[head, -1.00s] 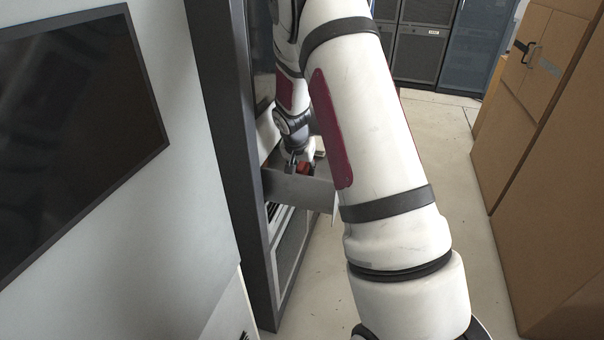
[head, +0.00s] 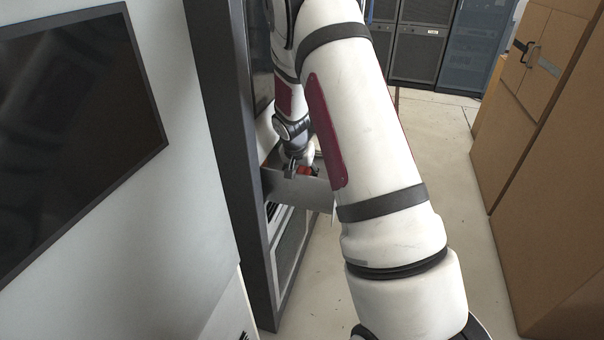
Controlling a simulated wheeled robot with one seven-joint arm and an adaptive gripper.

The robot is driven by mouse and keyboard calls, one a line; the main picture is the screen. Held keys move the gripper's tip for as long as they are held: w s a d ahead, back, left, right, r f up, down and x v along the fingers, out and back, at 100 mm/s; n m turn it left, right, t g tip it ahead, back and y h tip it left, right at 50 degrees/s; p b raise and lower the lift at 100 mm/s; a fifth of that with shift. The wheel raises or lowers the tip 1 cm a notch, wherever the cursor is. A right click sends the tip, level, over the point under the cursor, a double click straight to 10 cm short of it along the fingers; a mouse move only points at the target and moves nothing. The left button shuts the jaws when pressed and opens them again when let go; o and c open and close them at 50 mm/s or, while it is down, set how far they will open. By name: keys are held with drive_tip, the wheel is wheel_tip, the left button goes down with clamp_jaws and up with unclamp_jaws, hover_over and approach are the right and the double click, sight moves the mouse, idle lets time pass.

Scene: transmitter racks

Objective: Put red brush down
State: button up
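The red brush (head: 304,171) shows as a small red shape just above the front edge of an open grey drawer (head: 290,188) in the rack. My gripper (head: 290,168) is at the drawer, pointing down, right beside the red brush. Most of the brush and the fingertips are hidden behind the drawer front and my arm. I cannot tell whether the fingers are closed on the brush or whether it touches the drawer floor.
The dark rack frame (head: 224,150) stands left of the drawer. A wall with a dark screen (head: 75,130) is at the left. Brown cabinets (head: 545,170) stand at the right. The floor (head: 440,170) between is clear. More racks stand at the back.

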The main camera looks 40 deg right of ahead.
drive_tip(key=s+a+r+n+y, duration=0.1)
drive_tip(key=s+a+r, duration=0.4)
drive_tip(key=r, duration=0.5)
drive_tip(key=s+a+r+n, duration=0.1)
drive_tip(key=s+a+r, duration=0.3)
drive_tip(key=r, duration=0.5)
drive_tip(key=s+a+r+n+y, duration=0.1)
drive_tip(key=s+a, duration=0.3)
drive_tip(key=s, duration=0.5)
drive_tip(key=s+a+r+n, duration=0.3)
drive_tip(key=s+a+n, duration=0.1)
drive_tip(key=s, duration=0.6)
drive_tip(key=s+a+r+n+y, duration=0.1)
drive_tip(key=s+a+r+n, duration=0.1)
drive_tip(key=s+a, duration=0.4)
drive_tip(key=s+n, duration=0.1)
drive_tip(key=s, duration=0.2)
drive_tip(key=shift+s+r+y, duration=0.2)
drive_tip(key=shift+r+y, duration=0.1)
drive_tip(key=shift+r, duration=0.1)
